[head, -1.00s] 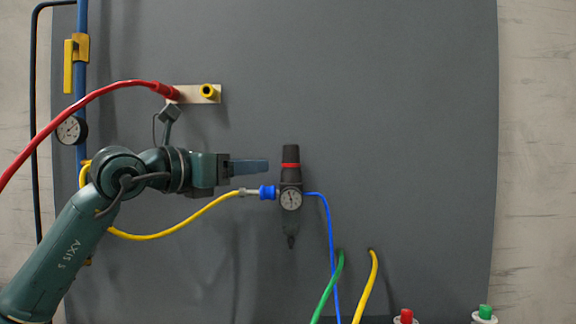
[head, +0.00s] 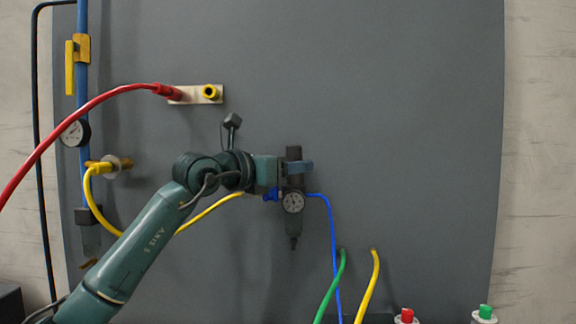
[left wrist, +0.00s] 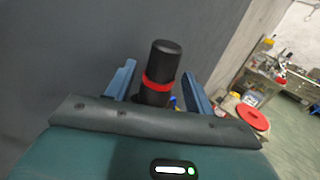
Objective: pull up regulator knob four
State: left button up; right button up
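The regulator (head: 293,225) hangs on the grey panel, with a black knob (head: 294,153) on top and a round white gauge (head: 292,202) below it. My left gripper (head: 303,168) is at the knob, and a finger covers its red ring in the head view. In the left wrist view the black knob (left wrist: 164,60) and its red ring (left wrist: 158,83) stand between the two blue fingers of my left gripper (left wrist: 158,88). A narrow gap shows on each side, so the gripper is open around the knob. My right gripper is not in view.
A blue hose (head: 331,235) leaves the regulator's right side, and a yellow hose (head: 215,207) runs to its left. A red hose (head: 85,108) arcs to a pale fitting plate (head: 197,95). Green and yellow hoses rise lower right. The panel's upper right is bare.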

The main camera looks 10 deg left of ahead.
pick_arm(q)
grip_shut()
jog(key=shift+r+p, duration=0.35)
jog(key=shift+r, duration=0.35)
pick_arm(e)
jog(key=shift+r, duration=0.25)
pick_arm(q)
jog(key=shift+o, duration=0.7)
grip_release()
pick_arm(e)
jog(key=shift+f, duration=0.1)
pick_arm(q)
jog(key=shift+f, duration=0.1)
jog(key=shift+s+a, duration=0.2)
jog(key=shift+s, duration=0.05)
jog(key=b+v, duration=0.3)
jog(key=v, duration=0.9)
jog(key=shift+s, duration=0.25)
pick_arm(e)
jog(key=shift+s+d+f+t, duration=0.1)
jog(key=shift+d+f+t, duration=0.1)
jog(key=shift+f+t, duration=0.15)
pick_arm(q)
jog(key=shift+a, duration=0.1)
